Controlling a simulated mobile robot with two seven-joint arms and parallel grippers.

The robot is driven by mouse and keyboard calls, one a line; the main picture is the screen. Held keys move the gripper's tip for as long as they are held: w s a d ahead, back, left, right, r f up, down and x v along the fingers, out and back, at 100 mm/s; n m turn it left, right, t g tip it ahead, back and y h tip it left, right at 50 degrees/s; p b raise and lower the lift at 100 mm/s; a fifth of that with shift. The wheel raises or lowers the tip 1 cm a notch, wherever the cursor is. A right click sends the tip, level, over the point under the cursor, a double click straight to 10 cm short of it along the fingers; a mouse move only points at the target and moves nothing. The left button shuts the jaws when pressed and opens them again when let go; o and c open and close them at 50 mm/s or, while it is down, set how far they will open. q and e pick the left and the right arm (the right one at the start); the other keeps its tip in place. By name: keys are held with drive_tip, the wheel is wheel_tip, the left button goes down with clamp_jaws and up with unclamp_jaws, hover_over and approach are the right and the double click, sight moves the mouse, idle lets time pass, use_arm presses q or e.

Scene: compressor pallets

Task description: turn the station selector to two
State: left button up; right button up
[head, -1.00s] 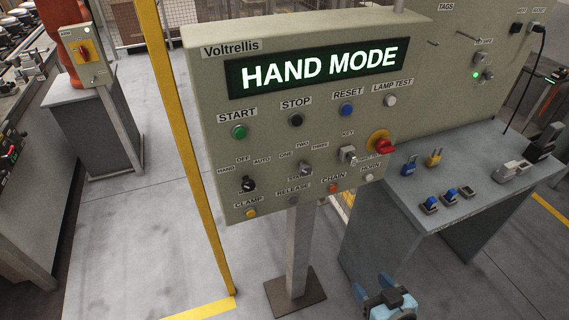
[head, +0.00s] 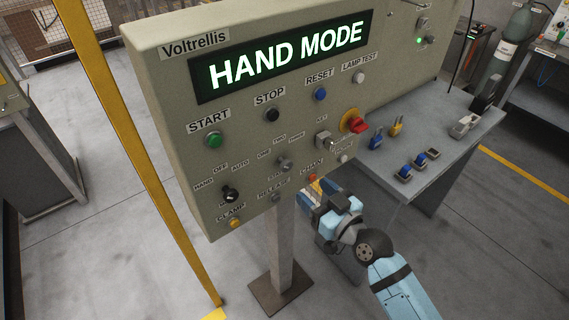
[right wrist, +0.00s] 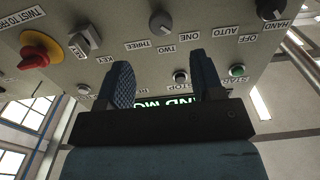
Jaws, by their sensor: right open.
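The station selector (head: 285,164) is a grey knob on the lower part of the control panel, under the labels ONE, TWO and THREE. It also shows upside down at the top of the right wrist view (right wrist: 162,22). I cannot tell for sure which label it points at. My right gripper (head: 314,192) is near the panel's lower edge, below and to the right of the selector. In the right wrist view its two dark fingers (right wrist: 165,76) are apart with nothing between them, clear of the knob. My left gripper is not in view.
The black mode knob (head: 230,194) is left of the selector and the key switch (head: 323,143) is right of it. A red emergency knob (head: 356,124) sticks out further right. Several padlocks lie on the grey table (head: 440,140). A yellow post (head: 140,160) stands at left.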

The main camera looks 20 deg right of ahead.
sight(288, 168)
drive_tip(key=p+x, duration=0.1)
drive_tip(key=x, duration=0.9)
drive_tip(key=shift+w+a+f, duration=0.1)
drive_tip(key=shift+w+a, duration=0.05)
drive_tip(key=shift+w, duration=0.1)
drive_tip(key=c, duration=0.9)
